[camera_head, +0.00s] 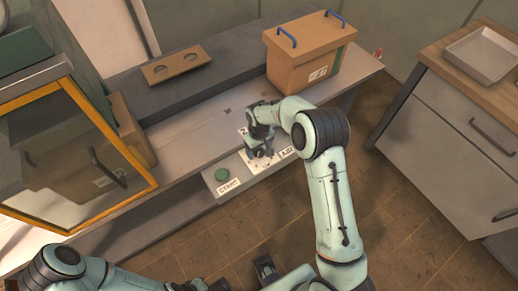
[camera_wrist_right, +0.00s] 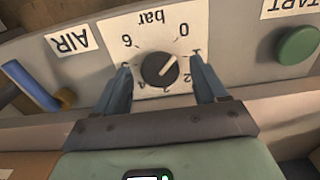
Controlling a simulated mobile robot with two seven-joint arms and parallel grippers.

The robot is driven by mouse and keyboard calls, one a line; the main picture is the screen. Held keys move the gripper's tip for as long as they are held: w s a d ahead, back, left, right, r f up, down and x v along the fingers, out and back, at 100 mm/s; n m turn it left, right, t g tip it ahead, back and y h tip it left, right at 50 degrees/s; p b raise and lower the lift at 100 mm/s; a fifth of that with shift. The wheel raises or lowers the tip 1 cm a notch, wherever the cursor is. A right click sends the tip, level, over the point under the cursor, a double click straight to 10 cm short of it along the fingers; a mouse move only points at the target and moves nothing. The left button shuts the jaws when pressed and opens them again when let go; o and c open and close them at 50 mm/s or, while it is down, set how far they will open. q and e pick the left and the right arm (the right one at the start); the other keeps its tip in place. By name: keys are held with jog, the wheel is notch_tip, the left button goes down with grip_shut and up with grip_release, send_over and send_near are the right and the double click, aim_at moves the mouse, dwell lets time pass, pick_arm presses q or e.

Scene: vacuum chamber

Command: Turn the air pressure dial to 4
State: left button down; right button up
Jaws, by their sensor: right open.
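The air pressure dial (camera_wrist_right: 160,69) is a round black knob on a pale scale plate (camera_wrist_right: 142,32) marked "bar". The wrist view shows it upside down. The knob's light pointer line points to the upper right, toward the low numbers near 0 and 1. My right gripper (camera_wrist_right: 161,72) is open, with one finger on each side of the knob; I cannot tell if they touch it. In the head view my right gripper (camera_head: 262,146) hides most of the dial. My left arm shows at the lower left; its gripper cannot be made out clearly.
A green START button (camera_head: 221,174) sits beside the dial on the panel, and an AIR label (camera_wrist_right: 70,42) is on its other side. A brown box with blue handles (camera_head: 310,55) stands on the bench. An orange-framed glass door (camera_head: 150,178) is at the left.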

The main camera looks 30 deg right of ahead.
jog(key=shift+f, duration=0.1)
jog(key=c, duration=1.1)
jog(key=shift+o, duration=0.3)
jog(key=shift+m, duration=0.3)
